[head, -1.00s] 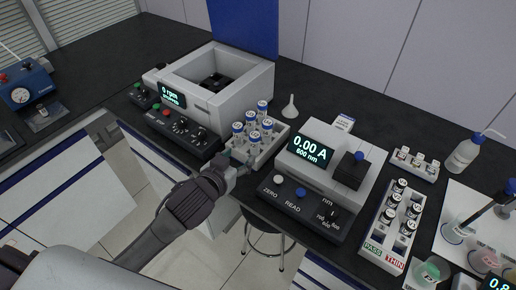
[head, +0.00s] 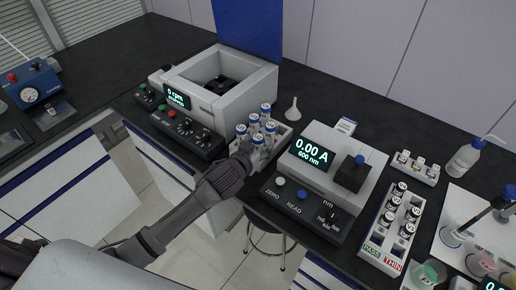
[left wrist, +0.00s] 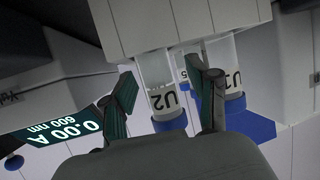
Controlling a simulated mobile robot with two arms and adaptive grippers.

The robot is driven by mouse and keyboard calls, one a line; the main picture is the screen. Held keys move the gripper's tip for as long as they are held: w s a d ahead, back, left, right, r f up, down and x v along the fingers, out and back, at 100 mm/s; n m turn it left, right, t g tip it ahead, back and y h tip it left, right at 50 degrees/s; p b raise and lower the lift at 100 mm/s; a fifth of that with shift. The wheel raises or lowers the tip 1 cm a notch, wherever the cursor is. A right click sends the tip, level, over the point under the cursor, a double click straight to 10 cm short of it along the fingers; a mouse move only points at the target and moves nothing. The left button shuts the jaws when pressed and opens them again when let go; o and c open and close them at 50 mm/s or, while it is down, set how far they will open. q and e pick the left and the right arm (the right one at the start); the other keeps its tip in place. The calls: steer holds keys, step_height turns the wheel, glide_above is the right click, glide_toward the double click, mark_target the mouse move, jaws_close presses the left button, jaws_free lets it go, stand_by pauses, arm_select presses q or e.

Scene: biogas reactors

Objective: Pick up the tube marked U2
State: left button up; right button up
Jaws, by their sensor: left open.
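The tube marked U2 (left wrist: 164,97) is clear with a white label and a blue cap. In the left wrist view, which is upside down, it lies between the two fingers of my left gripper (left wrist: 160,72), with a gap on each side. The gripper is open. A second tube, its label partly hidden by a finger (left wrist: 235,78), is beside it. In the head view my left gripper (head: 244,152) is at the front left of the white rack (head: 279,146), which holds several blue-capped tubes. Their labels are too small to read there. My right gripper is not in view.
A centrifuge (head: 240,98) with its blue lid raised stands behind left of the rack. A photometer (head: 334,150) reading 0.00 A stands close on the right. A PASS/THIN rack (head: 376,236) with black-capped vials is further right. A funnel (head: 292,110) stands behind.

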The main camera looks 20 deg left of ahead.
arm_select(q)
jaws_close()
steer(key=shift+r, duration=0.1)
